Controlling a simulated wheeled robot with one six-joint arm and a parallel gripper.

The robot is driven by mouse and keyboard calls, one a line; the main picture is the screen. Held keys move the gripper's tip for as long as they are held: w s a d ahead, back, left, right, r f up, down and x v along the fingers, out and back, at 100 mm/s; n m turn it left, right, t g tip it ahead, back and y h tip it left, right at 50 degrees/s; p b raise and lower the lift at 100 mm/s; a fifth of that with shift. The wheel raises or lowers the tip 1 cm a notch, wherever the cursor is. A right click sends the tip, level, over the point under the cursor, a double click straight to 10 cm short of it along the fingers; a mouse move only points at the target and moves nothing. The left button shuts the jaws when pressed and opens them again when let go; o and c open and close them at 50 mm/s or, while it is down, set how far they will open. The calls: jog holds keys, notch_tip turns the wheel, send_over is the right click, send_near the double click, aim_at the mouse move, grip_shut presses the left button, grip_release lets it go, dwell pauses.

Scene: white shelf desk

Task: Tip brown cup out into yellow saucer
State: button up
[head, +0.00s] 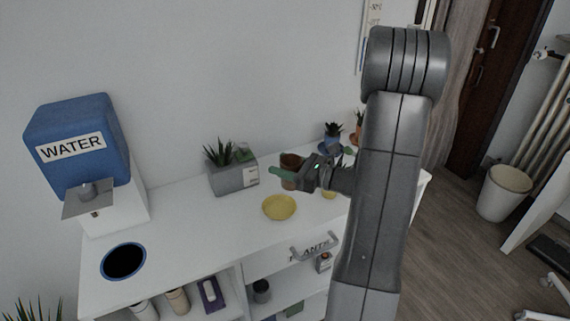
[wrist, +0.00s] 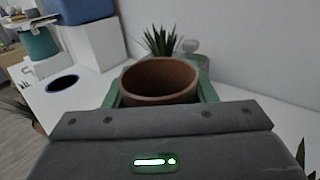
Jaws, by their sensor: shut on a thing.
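The brown cup (wrist: 160,82) is upright between the green fingers of my gripper (wrist: 160,98) in the wrist view, with its open rim facing up. In the head view, the brown cup (head: 289,162) is partly hidden behind my gripper (head: 283,177). My gripper is shut on it. The yellow saucer (head: 280,207) lies on the white desk top, below and slightly left of the cup in the picture. No contents show inside the cup. Whether the cup touches the desk cannot be told.
A grey planter (head: 232,178) stands left of the cup. A blue water dispenser (head: 80,145) and a dark round hole (head: 123,262) are at the left. Small potted plants (head: 333,136) and a yellow thing (head: 329,194) are near my arm. Desk space left of the saucer is clear.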

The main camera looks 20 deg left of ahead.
aim_at(288, 185)
dwell(0.3)
jog(key=shift+w+d+f+n+h, duration=0.1)
jog(key=shift+d+f+n+h, duration=0.1)
jog(key=shift+f+n+h, duration=1)
jog(key=shift+f+m+h, duration=0.3)
jog(key=shift+d+f+h+p, duration=0.1)
jog(key=shift+f+h+p, duration=0.2)
jog(key=shift+f+h, duration=0.25)
jog(key=shift+w+d+f+n+t+h, duration=0.15)
jog(key=shift+f+n+t+h, duration=0.45)
jog(key=shift+f+n+h, duration=0.8)
jog(key=shift+f+h, duration=0.15)
jog(key=shift+h, duration=0.4)
jog(key=shift+t+h+p, duration=0.3)
jog(key=shift+p, duration=0.15)
